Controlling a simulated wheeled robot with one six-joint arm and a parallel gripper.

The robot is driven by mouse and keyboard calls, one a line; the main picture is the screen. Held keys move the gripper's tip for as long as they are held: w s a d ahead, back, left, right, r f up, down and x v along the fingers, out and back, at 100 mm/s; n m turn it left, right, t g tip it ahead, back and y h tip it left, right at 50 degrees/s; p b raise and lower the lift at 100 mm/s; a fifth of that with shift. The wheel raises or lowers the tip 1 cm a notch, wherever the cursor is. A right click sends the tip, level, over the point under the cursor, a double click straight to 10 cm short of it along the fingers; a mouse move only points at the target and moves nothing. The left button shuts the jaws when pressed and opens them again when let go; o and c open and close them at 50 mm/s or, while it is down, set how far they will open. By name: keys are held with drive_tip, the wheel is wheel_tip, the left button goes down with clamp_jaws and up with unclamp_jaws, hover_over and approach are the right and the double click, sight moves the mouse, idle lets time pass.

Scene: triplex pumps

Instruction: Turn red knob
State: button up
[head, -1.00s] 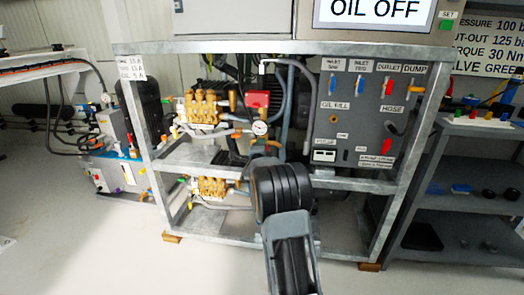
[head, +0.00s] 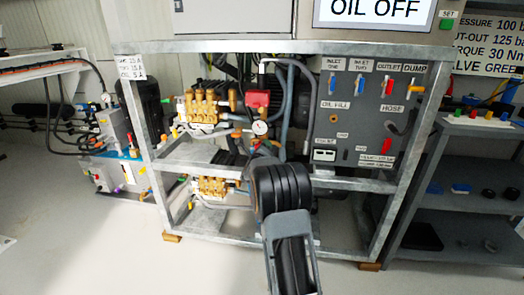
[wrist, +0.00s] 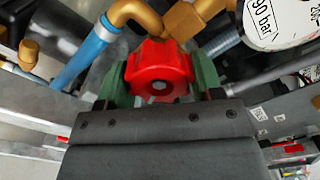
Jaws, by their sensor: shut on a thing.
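The red knob (wrist: 158,72) is lobed, with a grey round centre, and fills the middle of the wrist view. My gripper (wrist: 160,82) has its green fingers on the left and right sides of the knob and is shut on it. Brass pipe fittings (wrist: 135,14) sit just above the knob. In the head view my arm reaches into the pump frame below the pressure gauge (head: 260,128) and hides the knob and my fingertips.
A blue-sleeved pipe (wrist: 82,55) runs left of the knob, and a gauge face (wrist: 272,20) is close at upper right. The metal frame (head: 345,184) surrounds the brass pumps (head: 200,105). A valve panel (head: 345,115) stands right, and shelves (head: 465,200) further right.

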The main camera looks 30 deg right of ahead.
idle(0.3)
drive_tip(key=o, duration=0.9)
drive_tip(key=shift+a, duration=0.1)
drive_tip(key=p+v, duration=0.3)
drive_tip(key=v, duration=1)
drive_tip(key=shift+s+a, duration=0.2)
drive_tip(key=shift+s, duration=0.15)
